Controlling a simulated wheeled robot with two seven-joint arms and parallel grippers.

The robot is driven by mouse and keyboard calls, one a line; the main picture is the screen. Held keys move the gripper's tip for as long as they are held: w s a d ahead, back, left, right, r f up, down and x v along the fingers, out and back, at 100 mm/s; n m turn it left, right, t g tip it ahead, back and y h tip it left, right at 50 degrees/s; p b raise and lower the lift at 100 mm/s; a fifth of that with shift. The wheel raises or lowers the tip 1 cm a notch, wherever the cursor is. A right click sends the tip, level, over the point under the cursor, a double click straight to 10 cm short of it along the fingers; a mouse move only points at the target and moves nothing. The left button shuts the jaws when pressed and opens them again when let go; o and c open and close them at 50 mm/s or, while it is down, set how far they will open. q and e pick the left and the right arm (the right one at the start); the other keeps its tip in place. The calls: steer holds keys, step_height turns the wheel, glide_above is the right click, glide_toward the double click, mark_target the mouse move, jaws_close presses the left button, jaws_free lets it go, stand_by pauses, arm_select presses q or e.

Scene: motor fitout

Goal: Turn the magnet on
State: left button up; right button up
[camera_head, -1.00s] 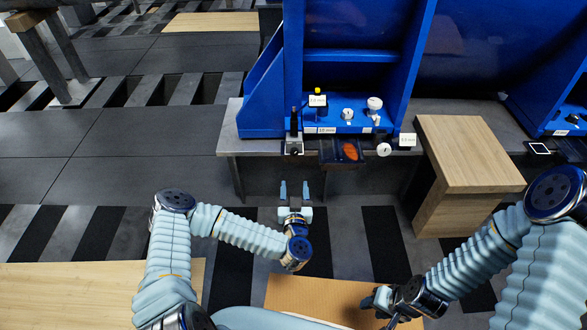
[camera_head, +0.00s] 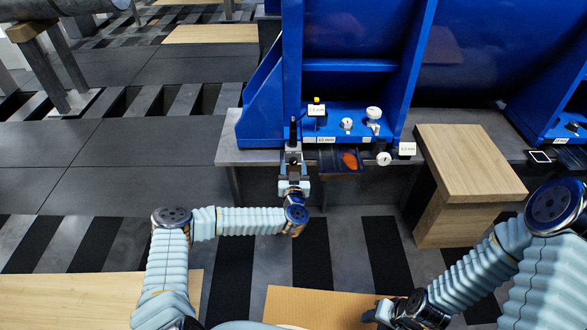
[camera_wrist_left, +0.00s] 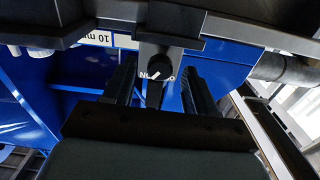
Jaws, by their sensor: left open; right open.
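The magnetic base (camera_head: 293,144) stands at the front edge of the grey bench, with a dark upright post on it. In the left wrist view its black round knob (camera_wrist_left: 157,67) with a white pointer line faces me, with partly hidden lettering behind it. My left gripper (camera_head: 293,168) is open, just in front of the base. In the left wrist view the open fingers of this gripper (camera_wrist_left: 159,82) stand on both sides of the knob, with visible gaps. Whether they touch it I cannot tell. My right gripper (camera_head: 378,313) is low at the bottom, open and apart from the bench.
A blue frame (camera_head: 265,115) rises behind the base. Right of the base are a dark tray (camera_head: 330,163) with an orange item, white dials (camera_head: 383,158) and small label cards (camera_head: 407,149). A wooden block (camera_head: 465,160) stands further right.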

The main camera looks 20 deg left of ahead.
arm_select(q)
steer(key=c, duration=1.1)
steer(key=shift+o, duration=0.2)
